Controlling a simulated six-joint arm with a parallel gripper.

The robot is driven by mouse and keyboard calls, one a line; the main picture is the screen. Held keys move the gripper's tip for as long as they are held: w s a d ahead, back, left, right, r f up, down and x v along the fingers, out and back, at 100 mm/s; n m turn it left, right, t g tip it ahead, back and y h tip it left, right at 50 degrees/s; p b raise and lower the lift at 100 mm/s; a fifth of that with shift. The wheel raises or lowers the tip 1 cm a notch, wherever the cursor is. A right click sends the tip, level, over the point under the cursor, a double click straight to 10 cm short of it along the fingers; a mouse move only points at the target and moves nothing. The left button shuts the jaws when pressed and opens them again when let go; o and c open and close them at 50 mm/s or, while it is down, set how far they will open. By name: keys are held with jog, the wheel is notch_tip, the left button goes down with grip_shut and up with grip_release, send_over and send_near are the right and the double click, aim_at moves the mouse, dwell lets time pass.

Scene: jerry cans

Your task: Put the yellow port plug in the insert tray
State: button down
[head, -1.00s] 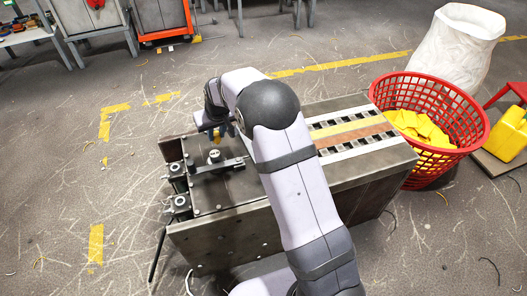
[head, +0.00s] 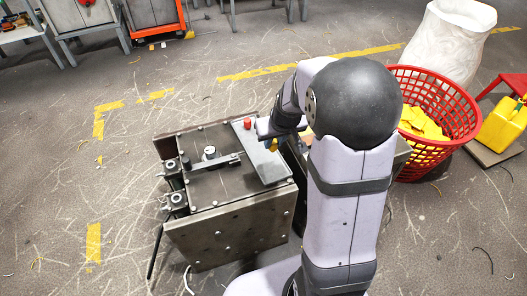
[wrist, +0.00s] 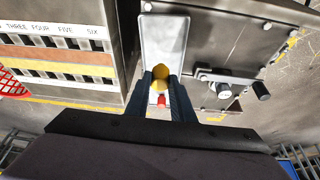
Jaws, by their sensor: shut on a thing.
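The yellow port plug (wrist: 160,76) is between the two dark fingers of my gripper (wrist: 160,84), which is shut on it. The plug also shows as a small yellow spot below the gripper in the head view (head: 273,145). The insert tray (wrist: 163,38) is a shallow grey tray below the plug in the wrist view; it also shows on the metal bench in the head view (head: 256,152). A red plug (wrist: 161,101) is at the tray's near end, close to the fingers. Whether the yellow plug touches the tray floor, I cannot tell.
A toggle clamp (head: 210,154) stands on the metal bench (head: 225,192) left of the tray. A slotted rack (wrist: 55,60) with number labels lies beside the tray. A red basket (head: 434,118) of yellow pieces stands right of the bench. My arm hides much of the rack.

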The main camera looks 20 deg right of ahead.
jog(key=shift+f+b, duration=1.75)
jog(key=shift+f, duration=3.05)
jog(key=shift+f, duration=0.1)
jog(key=shift+f, duration=0.1)
jog(key=c, duration=1.5)
grip_release()
jog(key=shift+c, duration=0.2)
jog(key=shift+r, duration=0.2)
